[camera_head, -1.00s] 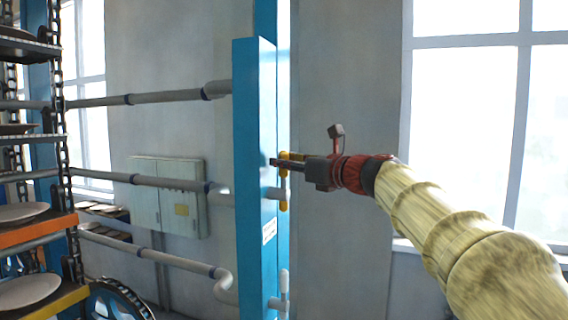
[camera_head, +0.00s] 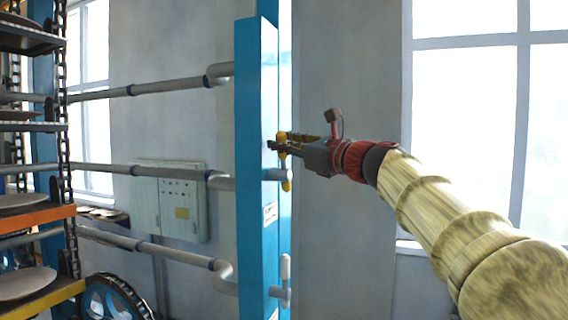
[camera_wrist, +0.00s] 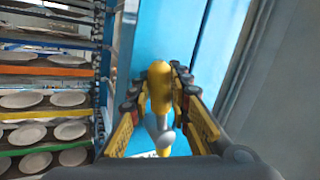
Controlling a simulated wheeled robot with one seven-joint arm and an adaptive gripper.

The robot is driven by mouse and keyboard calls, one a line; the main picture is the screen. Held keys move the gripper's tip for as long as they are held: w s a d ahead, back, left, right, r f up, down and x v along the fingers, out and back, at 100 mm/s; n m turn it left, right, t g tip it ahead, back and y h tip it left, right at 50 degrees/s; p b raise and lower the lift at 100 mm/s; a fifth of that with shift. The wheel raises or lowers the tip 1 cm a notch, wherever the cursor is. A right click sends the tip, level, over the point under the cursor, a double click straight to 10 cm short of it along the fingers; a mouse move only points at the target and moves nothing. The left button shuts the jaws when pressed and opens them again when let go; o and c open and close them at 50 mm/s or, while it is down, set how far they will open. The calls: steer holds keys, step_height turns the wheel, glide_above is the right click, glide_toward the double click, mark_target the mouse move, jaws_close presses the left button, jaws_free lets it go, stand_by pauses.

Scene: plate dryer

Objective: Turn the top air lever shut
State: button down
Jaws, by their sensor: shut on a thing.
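The top air lever is a yellow handle on the blue column. It shows between my fingers in the wrist view (camera_wrist: 159,88), over a grey pipe fitting (camera_wrist: 160,132). In the head view only parts of the lever show (camera_head: 287,186), beside the column and the pipe end; my fingers hide the rest. My gripper (camera_head: 284,148) reaches in from the right at the lever's height. In the wrist view my gripper (camera_wrist: 158,80) has one finger on each side of the lever and is shut on it. The exact lever angle is hard to tell.
The blue column (camera_head: 256,180) stands just left of my gripper. A lower pipe fitting (camera_head: 284,270) sits below. Grey pipes run left to a rack of plates (camera_head: 30,200). A grey electrical cabinet (camera_head: 180,200) hangs on the wall.

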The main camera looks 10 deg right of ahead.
mark_target(273, 172)
steer(key=s+f+n+b, duration=0.1)
steer(key=n+b, duration=0.1)
steer(key=b, duration=0.2)
steer(key=a+f+n+y+b, duration=0.1)
steer(key=b, duration=0.3)
steer(key=shift+s+a+n+t+y, duration=0.15)
steer(key=shift+s+n+t+y, duration=0.15)
steer(key=shift+s+n, duration=0.1)
step_height(273, 172, down, 6)
steer(key=s+a+n+g+y+b, duration=0.2)
steer(key=n+y+b, duration=0.6)
steer(key=n+b, duration=0.8)
steer(key=shift+s+f+n+g+b, duration=0.15)
steer(key=shift+s+n+g+b, duration=0.25)
steer(key=shift+g, duration=0.6)
steer(key=shift+a, duration=0.1)
steer(key=c, duration=2)
jaws_free()
steer(key=shift+o, duration=0.2)
steer(key=shift+s, duration=0.1)
